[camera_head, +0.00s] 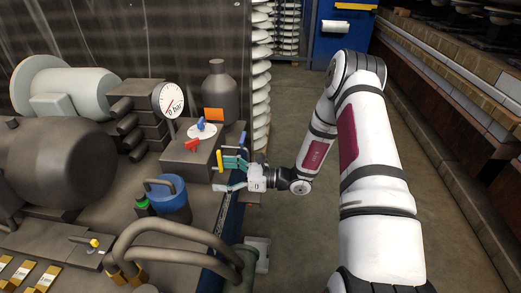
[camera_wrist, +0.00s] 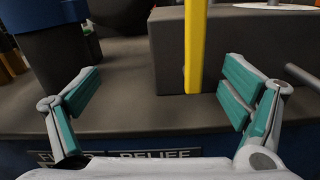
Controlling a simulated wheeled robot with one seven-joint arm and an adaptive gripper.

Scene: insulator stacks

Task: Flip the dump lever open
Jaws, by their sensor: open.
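A brown box (camera_head: 190,160) stands near the bench's right edge and carries several levers. No lever's label is readable, so I cannot tell which is the dump lever. My gripper (camera_head: 230,174) is open beside the box. In the wrist view the yellow lever (camera_wrist: 195,50) rises between the open fingers of my gripper (camera_wrist: 160,95), close to the right finger. I cannot tell whether they touch.
A pressure gauge (camera_head: 172,100) stands behind the box, left of a dark bottle (camera_head: 219,92). A blue-topped cylinder (camera_head: 167,194) and curved pipes (camera_head: 165,228) are in front. The floor to the right is clear.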

